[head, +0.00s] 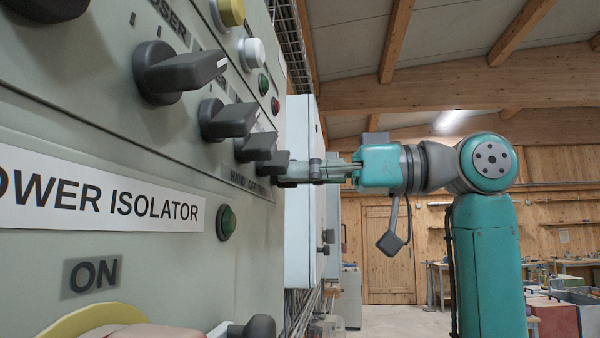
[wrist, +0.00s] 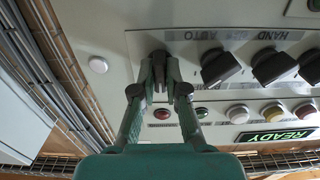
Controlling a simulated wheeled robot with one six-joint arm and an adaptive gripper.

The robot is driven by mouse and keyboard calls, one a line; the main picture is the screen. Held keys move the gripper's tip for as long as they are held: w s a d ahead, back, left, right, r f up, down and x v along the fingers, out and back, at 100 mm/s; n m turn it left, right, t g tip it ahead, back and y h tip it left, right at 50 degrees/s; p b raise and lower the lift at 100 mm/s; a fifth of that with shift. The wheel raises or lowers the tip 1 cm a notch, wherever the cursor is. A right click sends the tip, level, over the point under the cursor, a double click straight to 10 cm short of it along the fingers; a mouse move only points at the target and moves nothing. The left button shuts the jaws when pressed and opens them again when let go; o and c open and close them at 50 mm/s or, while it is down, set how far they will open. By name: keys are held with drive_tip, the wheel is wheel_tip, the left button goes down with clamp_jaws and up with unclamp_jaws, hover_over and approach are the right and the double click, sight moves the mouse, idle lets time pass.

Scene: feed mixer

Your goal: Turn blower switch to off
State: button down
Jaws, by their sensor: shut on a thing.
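A row of dark rotary switches runs along the grey-green control panel. My gripper (head: 291,172) is at the far end of this row in the head view. In the wrist view my gripper (wrist: 160,78) is shut on the end switch (wrist: 159,64), one finger on each side of its handle. In the head view this end switch (head: 273,163) is partly visible at the fingertips. Its handle stands roughly upright in the wrist picture, in line with the fingers. The word blower is not readable in either view, and the lettering by the held switch is too small to read.
A neighbouring switch (wrist: 220,67) sits close beside the held one, with another (wrist: 273,67) beyond it. Red and green lamps (wrist: 162,114) lie next to the fingers. A pale cabinet (head: 303,190) stands just behind the gripper. Open room lies right of the panel.

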drive_tip(key=c, duration=1.2)
unclamp_jaws()
drive_tip(key=s+d, duration=0.2)
drive_tip(key=d, duration=0.9)
drive_tip(key=shift+d, duration=0.4)
drive_tip(key=shift+s, duration=0.1)
